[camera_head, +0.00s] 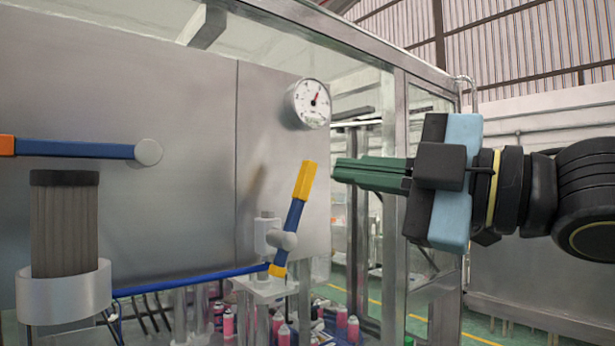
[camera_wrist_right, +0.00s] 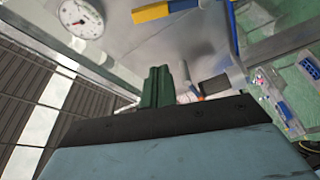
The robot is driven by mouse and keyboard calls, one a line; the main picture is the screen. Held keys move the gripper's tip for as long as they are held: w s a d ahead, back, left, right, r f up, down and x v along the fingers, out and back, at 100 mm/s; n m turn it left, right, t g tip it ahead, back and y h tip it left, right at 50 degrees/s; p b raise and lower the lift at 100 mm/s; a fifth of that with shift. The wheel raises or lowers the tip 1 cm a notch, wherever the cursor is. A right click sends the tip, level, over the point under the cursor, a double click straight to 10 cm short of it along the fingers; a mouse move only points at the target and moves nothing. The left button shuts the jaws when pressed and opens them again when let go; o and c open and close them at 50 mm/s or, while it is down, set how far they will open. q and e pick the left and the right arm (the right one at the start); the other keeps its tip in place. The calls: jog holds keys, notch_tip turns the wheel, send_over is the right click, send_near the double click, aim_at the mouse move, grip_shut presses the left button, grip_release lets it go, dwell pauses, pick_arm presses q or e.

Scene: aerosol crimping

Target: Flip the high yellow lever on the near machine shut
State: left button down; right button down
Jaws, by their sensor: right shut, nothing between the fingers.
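The lever (camera_head: 297,210) has a blue arm with a yellow grip and stands nearly upright, leaning a little right, on a pale round pivot at the machine (camera_head: 285,240). Its yellow grip also shows at the top of the right wrist view (camera_wrist_right: 152,12). My right gripper (camera_head: 335,171) comes in from the right with its green fingers closed together and empty. Its fingertips are just right of the yellow grip, with a small gap in the head view. In the right wrist view the fingers (camera_wrist_right: 158,72) point toward the machine panel. My left gripper is not in view.
A round gauge (camera_head: 308,104) sits on the grey panel (camera_head: 200,160) above the lever. Another blue lever with an orange end (camera_head: 75,149) and a dark ribbed cylinder (camera_head: 65,225) are at the left. Several pink cans (camera_head: 283,333) stand below. A metal frame post (camera_head: 395,190) rises behind my right gripper.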

aim_at(306, 177)
jog(key=w+a+p, duration=0.1)
jog(key=w, duration=0.1)
jog(key=w+a+p, duration=0.1)
jog(key=w+a, duration=0.1)
jog(key=w, duration=0.1)
jog(key=w+a+p, duration=0.1)
jog(key=w+a, duration=0.1)
jog(key=w, duration=0.1)
jog(key=shift+f, duration=0.15)
dwell(0.3)
jog(key=shift+a, duration=0.1)
